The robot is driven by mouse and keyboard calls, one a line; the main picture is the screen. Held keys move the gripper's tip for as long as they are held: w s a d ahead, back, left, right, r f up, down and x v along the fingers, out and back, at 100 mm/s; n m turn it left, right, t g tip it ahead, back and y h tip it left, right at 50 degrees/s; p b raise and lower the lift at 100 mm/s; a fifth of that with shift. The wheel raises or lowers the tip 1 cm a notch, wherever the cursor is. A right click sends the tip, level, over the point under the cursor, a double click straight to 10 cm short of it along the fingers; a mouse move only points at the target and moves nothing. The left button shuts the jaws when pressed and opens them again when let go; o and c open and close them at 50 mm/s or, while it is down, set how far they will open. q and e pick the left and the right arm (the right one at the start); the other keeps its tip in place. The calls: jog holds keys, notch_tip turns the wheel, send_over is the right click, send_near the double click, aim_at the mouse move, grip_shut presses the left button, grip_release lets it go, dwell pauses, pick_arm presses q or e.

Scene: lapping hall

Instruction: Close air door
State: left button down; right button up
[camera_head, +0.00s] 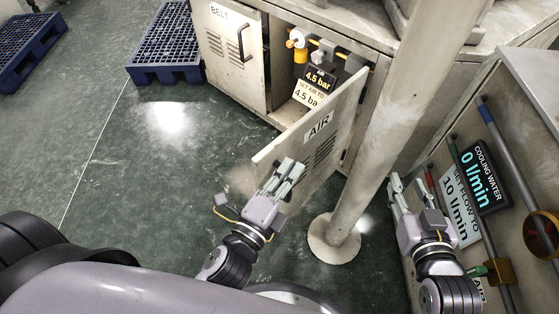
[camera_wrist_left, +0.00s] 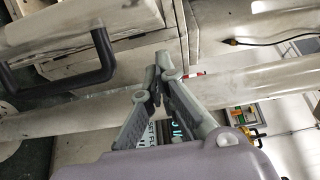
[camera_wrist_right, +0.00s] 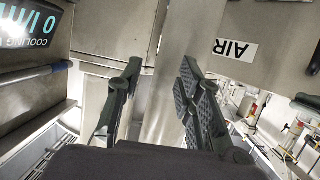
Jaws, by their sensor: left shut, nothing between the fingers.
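The AIR door (camera_head: 325,147) is a pale panel with louvres. It stands swung out from the cabinet, hinged on its right side. Its AIR label shows upside down in the right wrist view (camera_wrist_right: 236,48). My left gripper (camera_head: 292,168) is shut and empty, and overlaps the outer face near the door's free edge; I cannot tell if it touches. In the left wrist view its fingertips (camera_wrist_left: 166,66) meet beside a black handle (camera_wrist_left: 60,80). My right gripper (camera_head: 408,190) is open and empty, right of the post; its fingers (camera_wrist_right: 160,75) are apart.
A pale post (camera_head: 385,130) on a round foot stands between my grippers. The BELT door (camera_head: 228,42) is left of the opening, where a 4.5 bar display (camera_head: 318,78) shows. The cooling water panel (camera_head: 483,175) is at right. Blue pallets (camera_head: 165,45) lie on the floor, otherwise clear at left.

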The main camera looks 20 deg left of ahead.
pick_arm(q)
jog(key=shift+w+a, duration=0.3)
jog(key=shift+a, duration=0.35)
jog(key=shift+w+a, duration=0.3)
jog(key=shift+a, duration=0.35)
